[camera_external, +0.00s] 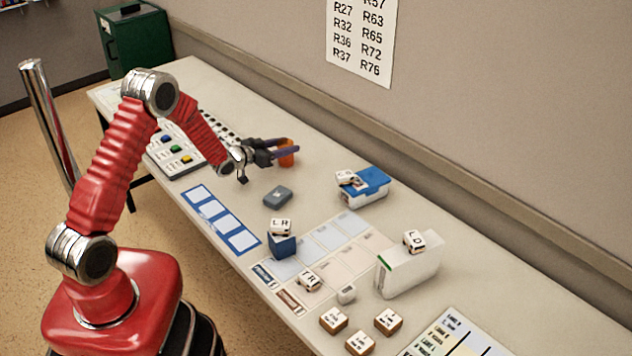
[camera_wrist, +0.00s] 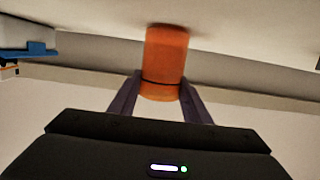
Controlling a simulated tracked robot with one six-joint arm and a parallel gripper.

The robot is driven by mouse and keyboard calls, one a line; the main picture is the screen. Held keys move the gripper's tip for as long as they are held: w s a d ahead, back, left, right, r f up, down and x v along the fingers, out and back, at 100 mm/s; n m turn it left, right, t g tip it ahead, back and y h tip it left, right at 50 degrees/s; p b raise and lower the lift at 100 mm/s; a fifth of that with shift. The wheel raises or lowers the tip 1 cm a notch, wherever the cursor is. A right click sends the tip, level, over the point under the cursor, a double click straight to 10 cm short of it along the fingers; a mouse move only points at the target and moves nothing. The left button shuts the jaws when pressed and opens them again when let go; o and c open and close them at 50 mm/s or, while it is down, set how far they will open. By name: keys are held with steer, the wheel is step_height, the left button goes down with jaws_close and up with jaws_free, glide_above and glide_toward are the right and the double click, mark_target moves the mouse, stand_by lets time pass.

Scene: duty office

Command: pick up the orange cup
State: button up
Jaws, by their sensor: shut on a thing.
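The orange cup (camera_external: 286,158) is at the far side of the table, near the wall, between the fingers of my gripper (camera_external: 285,149). In the wrist view the orange cup (camera_wrist: 165,62) stands in the middle, with the dark purple fingers of my gripper (camera_wrist: 160,98) on either side of it. The gripper is shut on the cup. A thin dark line runs around the cup between the fingers. The fingers hide part of the cup in the external view. I cannot tell whether the cup touches the table.
A grey block (camera_external: 278,197) lies in front of the gripper. A blue-lidded box (camera_external: 364,188) with a white cube on it stands to the right. A white box (camera_external: 408,270) and several labelled cubes stand nearer. A panel with coloured buttons (camera_external: 172,150) lies left of the gripper.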

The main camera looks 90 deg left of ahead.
step_height(320, 180, up, 10)
steer(key=shift+f, duration=0.2)
steer(key=shift+w, duration=0.1)
stand_by(0.7)
